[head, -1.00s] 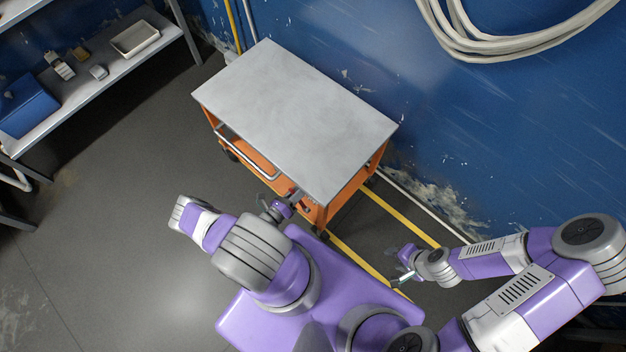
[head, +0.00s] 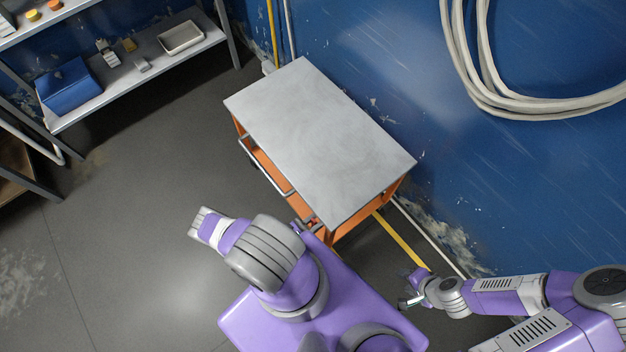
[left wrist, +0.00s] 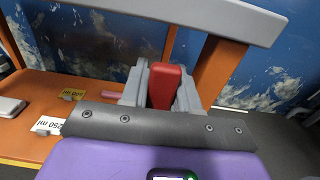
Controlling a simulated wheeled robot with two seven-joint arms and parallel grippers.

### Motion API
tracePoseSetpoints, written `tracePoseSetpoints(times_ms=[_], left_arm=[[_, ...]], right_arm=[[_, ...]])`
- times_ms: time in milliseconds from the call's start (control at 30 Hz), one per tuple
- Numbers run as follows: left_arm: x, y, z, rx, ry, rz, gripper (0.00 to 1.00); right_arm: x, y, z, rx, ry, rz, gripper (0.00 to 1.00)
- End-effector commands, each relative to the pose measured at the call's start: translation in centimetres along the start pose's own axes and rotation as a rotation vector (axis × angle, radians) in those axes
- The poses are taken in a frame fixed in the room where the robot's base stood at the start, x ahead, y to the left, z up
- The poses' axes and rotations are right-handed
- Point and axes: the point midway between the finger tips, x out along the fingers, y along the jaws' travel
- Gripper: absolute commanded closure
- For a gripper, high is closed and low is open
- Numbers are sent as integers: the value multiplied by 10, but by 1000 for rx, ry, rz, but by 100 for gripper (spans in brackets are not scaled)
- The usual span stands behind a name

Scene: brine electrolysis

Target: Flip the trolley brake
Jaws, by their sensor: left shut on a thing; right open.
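The trolley (head: 320,140) has a grey top and an orange frame and stands by the blue wall in the head view. In the left wrist view, a red brake lever (left wrist: 166,84) stands up near the trolley's orange post and grey top edge. My left gripper (left wrist: 160,92) is shut on the red lever, with one grey finger on each side. In the head view, my left arm hides most of that gripper at the trolley's near end. My right gripper (head: 409,296) is open and empty, low and right of the trolley.
An orange lower shelf (left wrist: 35,90) of the trolley carries small labels and a pale object (left wrist: 10,107). A grey rack (head: 150,62) with a blue box (head: 70,86) and a tray (head: 181,38) stands at the upper left. White cables (head: 470,70) hang on the wall. The left floor is clear.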

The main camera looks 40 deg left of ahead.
Motion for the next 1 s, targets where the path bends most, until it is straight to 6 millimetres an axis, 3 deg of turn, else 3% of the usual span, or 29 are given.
tracePoseSetpoints(times_ms=[567,600,733,1000], left_arm=[[1,-5,-1,39,3,-10,100],[1,-5,-1,39,4,-11,69],[1,-5,-1,38,3,-10,49],[1,-5,-1,36,2,-9,49]], right_arm=[[-1,0,0,0,0,0,55],[-1,0,0,0,0,0,55],[-1,0,0,0,0,0,55],[-2,0,0,0,0,0,55]])
